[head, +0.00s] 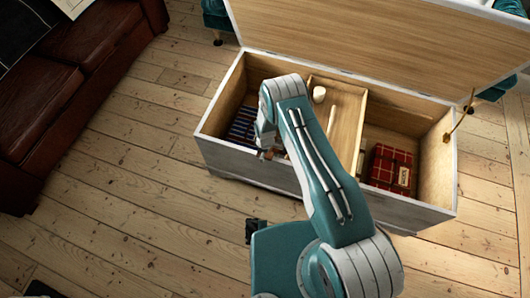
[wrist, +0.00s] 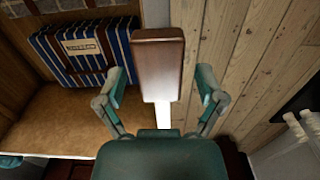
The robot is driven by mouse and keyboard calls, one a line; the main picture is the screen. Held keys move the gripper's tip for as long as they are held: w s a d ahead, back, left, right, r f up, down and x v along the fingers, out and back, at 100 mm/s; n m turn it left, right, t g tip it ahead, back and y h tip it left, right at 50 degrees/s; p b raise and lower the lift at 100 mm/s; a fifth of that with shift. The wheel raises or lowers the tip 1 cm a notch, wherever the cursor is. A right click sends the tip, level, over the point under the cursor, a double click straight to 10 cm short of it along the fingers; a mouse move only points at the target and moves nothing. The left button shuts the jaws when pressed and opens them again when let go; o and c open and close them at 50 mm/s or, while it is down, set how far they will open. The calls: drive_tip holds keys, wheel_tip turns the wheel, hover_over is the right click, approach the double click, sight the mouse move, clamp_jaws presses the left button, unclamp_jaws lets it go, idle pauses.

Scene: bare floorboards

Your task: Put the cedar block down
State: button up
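The cedar block (wrist: 159,68) is a reddish-brown wooden piece, seen in the wrist view between the two fingers of my gripper (wrist: 161,88). The fingers are spread, with a visible gap on each side of the block. The block lies over the pale front rim of the open chest (wrist: 163,115). It seems to rest on that rim, but contact underneath is hidden. In the head view, my gripper (head: 268,152) is low at the front wall of the chest (head: 330,190), left of centre, mostly hidden by my arm.
The lid (head: 400,45) stands open. A brown sofa (head: 75,85) is at left. Floorboards before the chest are mostly clear.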

wheel_tip(320, 180, up, 12)
drive_tip(key=shift+r, duration=0.15)
idle(0.7)
drive_tip(key=s+d+r+m+t, duration=0.1)
drive_tip(key=d+r+m, duration=0.2)
drive_tip(key=r, duration=1.3)
drive_tip(key=d+r+m+t, duration=0.1)
drive_tip(key=d+r+m, duration=0.25)
drive_tip(key=r, duration=1.35)
drive_tip(key=s+d+r+m+t, duration=0.25)
drive_tip(key=s+d+r, duration=0.25)
drive_tip(key=s+r, duration=0.6)
drive_tip(key=s+d+r+m, duration=0.1)
drive_tip(key=s+r+m, duration=0.1)
drive_tip(key=s, duration=0.4)
drive_tip(key=s+d+r+m+t, duration=0.1)
drive_tip(key=s+d+r+m, duration=0.1)
drive_tip(key=s, duration=0.5)
drive_tip(key=shift+s+r+m, duration=0.3)
drive_tip(key=shift+r+m, duration=0.2)
drive_tip(key=shift+r, duration=0.4)
